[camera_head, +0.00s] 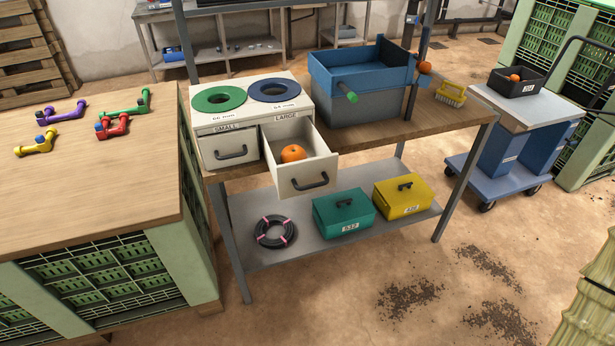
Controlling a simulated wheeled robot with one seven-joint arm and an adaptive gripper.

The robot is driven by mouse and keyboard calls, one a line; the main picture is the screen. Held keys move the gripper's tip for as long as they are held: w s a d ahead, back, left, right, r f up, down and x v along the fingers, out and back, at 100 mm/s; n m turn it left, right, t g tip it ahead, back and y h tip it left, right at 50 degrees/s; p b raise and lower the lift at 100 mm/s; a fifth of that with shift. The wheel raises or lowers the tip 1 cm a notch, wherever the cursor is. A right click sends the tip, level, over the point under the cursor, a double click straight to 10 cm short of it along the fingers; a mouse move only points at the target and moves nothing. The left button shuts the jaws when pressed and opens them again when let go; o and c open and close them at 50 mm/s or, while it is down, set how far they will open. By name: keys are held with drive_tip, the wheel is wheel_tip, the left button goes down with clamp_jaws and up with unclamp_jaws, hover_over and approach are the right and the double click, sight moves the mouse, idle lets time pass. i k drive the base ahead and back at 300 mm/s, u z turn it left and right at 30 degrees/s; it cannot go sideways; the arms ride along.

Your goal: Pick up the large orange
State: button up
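An orange (293,153) lies inside the pulled-out drawer labelled LARGE (306,174), on the right side of the white sizing box (251,101). The drawer's front wall hides a little of its lower part. A second orange fruit (424,67) sits at the right end of the blue bin. A third (514,78) lies in a black tray on the cart at the right. My gripper is not in view.
The drawer labelled SMALL (229,150) is shut. The blue bin (359,69) and a yellow brush (451,94) stand on the bench (440,122). Green and yellow boxes and a coiled hose (275,232) lie on the lower shelf. The floor in front is clear except for dark debris.

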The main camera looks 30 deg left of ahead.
sight(295, 152)
drive_tip(key=z, duration=1.65)
drive_tip(key=k, duration=1.7)
drive_tip(key=u, duration=2.15)
drive_tip(key=i, duration=0.5)
